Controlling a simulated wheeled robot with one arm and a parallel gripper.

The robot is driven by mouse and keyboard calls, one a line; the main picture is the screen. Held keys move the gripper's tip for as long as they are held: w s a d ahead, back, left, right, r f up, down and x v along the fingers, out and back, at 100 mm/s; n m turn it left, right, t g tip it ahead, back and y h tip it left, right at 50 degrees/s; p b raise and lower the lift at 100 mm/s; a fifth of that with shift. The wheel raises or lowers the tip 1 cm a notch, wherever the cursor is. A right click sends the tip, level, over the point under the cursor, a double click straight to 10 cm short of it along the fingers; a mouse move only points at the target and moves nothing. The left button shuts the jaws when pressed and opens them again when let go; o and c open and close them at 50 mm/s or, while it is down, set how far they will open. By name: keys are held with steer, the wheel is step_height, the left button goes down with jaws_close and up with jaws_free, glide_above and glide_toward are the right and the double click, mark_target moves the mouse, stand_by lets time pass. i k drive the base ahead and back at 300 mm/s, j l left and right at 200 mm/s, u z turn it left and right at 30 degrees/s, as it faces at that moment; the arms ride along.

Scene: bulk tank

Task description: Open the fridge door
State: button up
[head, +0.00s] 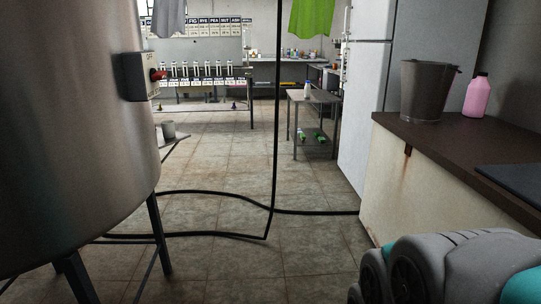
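A tall white fridge (366,110) stands to the right of the middle, past the end of the counter. I see its front at a steep angle, with an upper and a lower door split by a dark seam; both look closed. Small handle-like fittings (345,50) show on the front's left edge near the top. The fridge's lower right part is hidden behind the counter. Part of my grey and teal arm shows at the bottom right, well short of the fridge. My gripper's fingers are not in view.
A large steel tank (70,120) on legs fills the left. Black hoses (215,193) cross the tiled floor, and one hangs vertically. A brown counter (420,135) at right holds a bucket (424,92) and pink bottle (477,97). A small table (312,97) stands farther back.

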mark_target(367, 63)
steer(key=i, duration=2.05)
steer(key=i+z, duration=0.15)
steer(key=i, duration=1.95)
steer(key=j, duration=0.05)
